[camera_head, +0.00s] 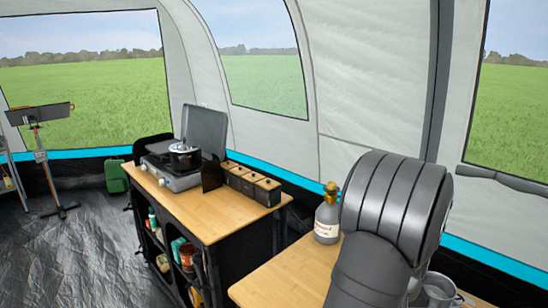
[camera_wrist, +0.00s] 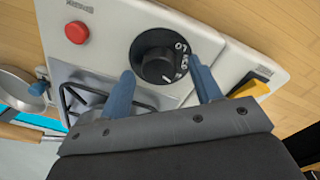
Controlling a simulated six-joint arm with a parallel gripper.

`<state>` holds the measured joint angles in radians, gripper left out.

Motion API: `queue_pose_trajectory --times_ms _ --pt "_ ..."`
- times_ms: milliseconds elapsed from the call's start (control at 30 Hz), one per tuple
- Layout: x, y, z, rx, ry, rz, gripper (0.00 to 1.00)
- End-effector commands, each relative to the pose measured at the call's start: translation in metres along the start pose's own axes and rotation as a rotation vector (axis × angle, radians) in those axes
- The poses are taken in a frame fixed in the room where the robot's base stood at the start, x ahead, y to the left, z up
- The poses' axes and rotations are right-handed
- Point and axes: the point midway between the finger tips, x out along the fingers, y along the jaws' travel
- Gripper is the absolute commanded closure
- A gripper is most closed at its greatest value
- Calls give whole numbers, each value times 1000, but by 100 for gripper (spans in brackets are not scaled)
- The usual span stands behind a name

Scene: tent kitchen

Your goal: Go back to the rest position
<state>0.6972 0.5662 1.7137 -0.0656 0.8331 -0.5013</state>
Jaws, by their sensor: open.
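My gripper (camera_wrist: 162,67) shows in the wrist view with its two blue fingers spread apart and nothing held between them. A black round knob (camera_wrist: 153,52) with white markings lies just beyond the fingertips, roughly between them. It sits on a white appliance panel (camera_wrist: 115,25) on a wooden surface. I cannot tell whether a fingertip touches the knob. In the head view my grey arm covers the right part of the picture and hides my gripper and the appliance.
A red button (camera_wrist: 78,32) and a yellow-and-black part (camera_wrist: 250,85) are near the knob. A pan (camera_wrist: 18,90) is at the left. In the head view, a bottle (camera_head: 327,218) and a metal cup (camera_head: 440,291) stand beside my arm; a stove (camera_head: 172,177) bears a pot (camera_head: 184,158).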

Motion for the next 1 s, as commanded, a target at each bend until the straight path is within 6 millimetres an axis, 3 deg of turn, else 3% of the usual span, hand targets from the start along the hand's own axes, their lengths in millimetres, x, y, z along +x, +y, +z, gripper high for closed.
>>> queue_pose_trajectory --times_ms 33,1000 --pt "6 0 0 14 -3 -1 42" --pt "4 2 -1 807 -47 0 42"
